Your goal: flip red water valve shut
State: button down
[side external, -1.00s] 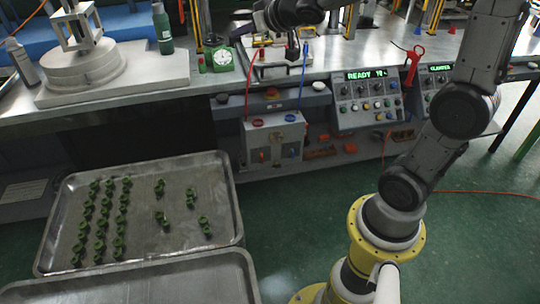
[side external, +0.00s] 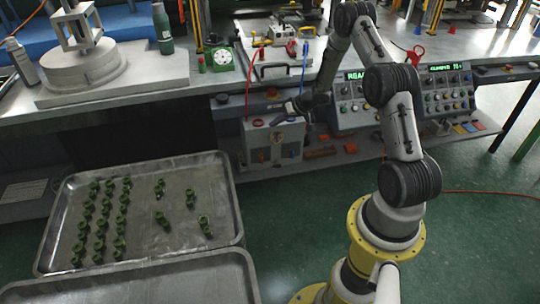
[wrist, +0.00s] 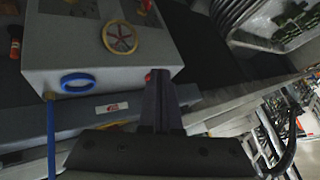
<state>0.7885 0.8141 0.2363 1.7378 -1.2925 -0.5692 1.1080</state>
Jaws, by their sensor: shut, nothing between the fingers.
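The red water valve (side external: 261,156) is a small red lever on the front of a pale box under the bench. It is too small to tell which way it is turned. In the wrist view a small red piece (wrist: 146,5) shows at the top edge, possibly this lever. My gripper (side external: 275,122) is over the top of the box, above and to the right of the valve and apart from it. In the wrist view the fingers (wrist: 161,80) are shut and empty, near a corner of the box.
A blue valve (side external: 294,151) sits right of the red one. Red (side external: 248,92) and blue (side external: 304,62) hoses run above. A control panel (side external: 355,115) stands at right.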

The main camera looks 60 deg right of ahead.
aim_at(262, 158)
jog(key=s+d+f+m+g, duration=0.1)
jog(key=s+d+f+m, duration=0.1)
jog(key=s+f, duration=0.5)
jog(key=shift+d+f, duration=0.2)
jog(key=shift+f, duration=0.45)
jog(key=shift+w, duration=0.1)
jog(key=x, duration=0.3)
jog(key=a+x, duration=0.1)
jog(key=x, duration=0.3)
jog(key=w+a+r+x, duration=0.1)
jog(key=x, duration=0.3)
jog(key=shift+w+f, duration=0.1)
jog(key=shift+w, duration=0.1)
jog(key=shift+w+a, duration=0.4)
jog(key=shift+w+a+r+n+g+h, duration=0.1)
jog(key=shift+n+g+h, duration=0.1)
jog(key=shift+g+h, duration=0.35)
jog(key=shift+w+a+r+n+g+h, duration=0.1)
jog(key=shift+r+n+g+h, duration=0.1)
jog(key=shift+g+h, duration=0.3)
